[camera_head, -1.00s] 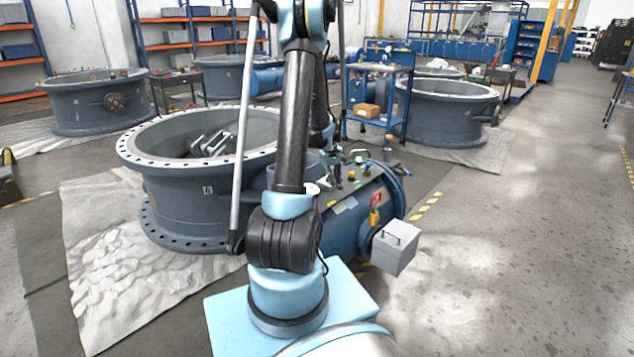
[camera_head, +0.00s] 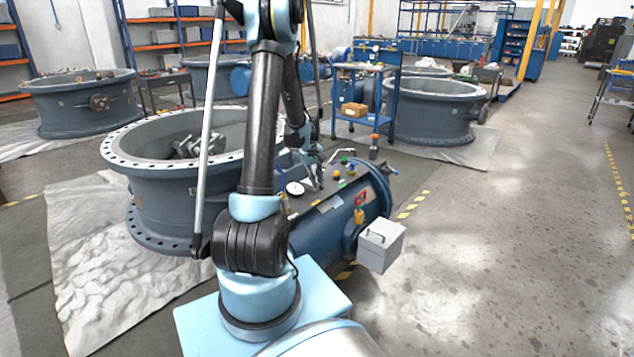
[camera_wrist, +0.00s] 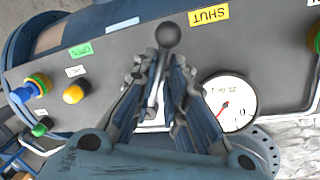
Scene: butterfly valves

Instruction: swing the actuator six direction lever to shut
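The direction lever, with a black ball knob (camera_wrist: 168,35) on a thin stem, stands up from the dark panel of the blue actuator (camera_head: 330,220). In the wrist view the knob is left of the yellow SHUT label (camera_wrist: 209,14) and right of the green OPEN label (camera_wrist: 80,51). My gripper (camera_wrist: 163,68) has its fingers drawn close together on both sides of the stem, just below the knob; they look closed on it. The lever's foot is mostly hidden by the fingers. In the head view my gripper (camera_head: 315,175) is over the panel; the lever is too small to make out.
A round gauge (camera_wrist: 230,103) is close to the right finger. A yellow button (camera_wrist: 74,94) and blue-green knobs (camera_wrist: 38,84) are at left. The large valve ring (camera_head: 170,190) stands left; floor is free at right.

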